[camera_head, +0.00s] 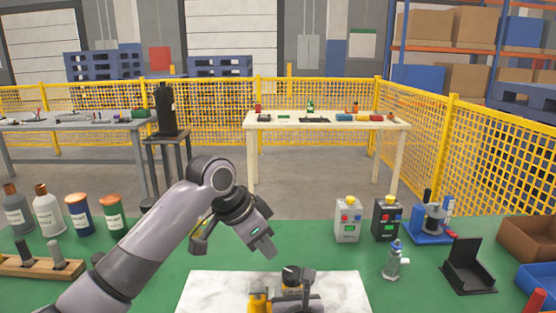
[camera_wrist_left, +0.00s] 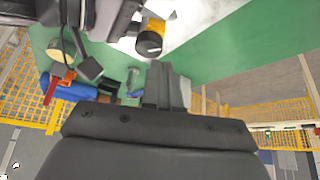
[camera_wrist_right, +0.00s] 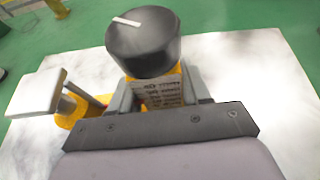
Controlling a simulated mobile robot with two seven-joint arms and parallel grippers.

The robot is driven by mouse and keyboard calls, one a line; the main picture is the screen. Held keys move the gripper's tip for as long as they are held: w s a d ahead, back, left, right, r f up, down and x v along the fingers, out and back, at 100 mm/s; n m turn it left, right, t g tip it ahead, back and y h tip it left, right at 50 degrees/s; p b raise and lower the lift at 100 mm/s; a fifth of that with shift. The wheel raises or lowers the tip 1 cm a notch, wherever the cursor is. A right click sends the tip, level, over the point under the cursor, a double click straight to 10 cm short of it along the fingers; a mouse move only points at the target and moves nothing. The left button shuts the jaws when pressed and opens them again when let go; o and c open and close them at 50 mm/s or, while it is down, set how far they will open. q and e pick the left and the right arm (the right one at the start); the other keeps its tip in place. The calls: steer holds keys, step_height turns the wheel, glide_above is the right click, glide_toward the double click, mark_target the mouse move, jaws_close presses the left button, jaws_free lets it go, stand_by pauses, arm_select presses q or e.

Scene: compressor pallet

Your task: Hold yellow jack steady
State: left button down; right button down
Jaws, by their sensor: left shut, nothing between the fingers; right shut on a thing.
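The yellow jack (camera_wrist_right: 163,88) stands on a white marble-like slab (camera_wrist_right: 235,75) in the right wrist view, with a black knob (camera_wrist_right: 143,40) on top and a printed label. My right gripper (camera_wrist_right: 160,100) is shut on its body below the knob. In the head view, the jack's yellow part (camera_head: 258,302) and knob (camera_head: 291,275) show at the bottom edge, cut off below. My left gripper (camera_head: 262,243) is above and left of the jack, apart from it. In the left wrist view, its fingers (camera_wrist_left: 162,72) are shut and empty, with the knob (camera_wrist_left: 149,43) beyond.
Canisters (camera_head: 111,213) and a wooden rack (camera_head: 40,266) are on the left. Green surface is clear between slab and boxes.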

arm_select(q)
steer(key=s+d, duration=0.2)
glide_toward(283, 285)
steer(key=shift+s+d+f, duration=0.15)
steer(key=shift+d+f, duration=0.55)
steer(key=shift+f, duration=0.3)
steer(key=shift+s+d+f, duration=0.2)
steer(key=shift+d+f, duration=0.55)
steer(key=shift+f, duration=0.25)
steer(key=shift+w, duration=0.15)
steer(key=shift+w+a, duration=0.15)
steer(key=shift+w, duration=0.05)
steer(key=shift+w+a+r, duration=0.1)
steer(key=shift+w+a, duration=0.3)
steer(key=shift+w, duration=0.2)
steer(key=shift+w+a, duration=0.1)
steer(key=shift+w, duration=0.4)
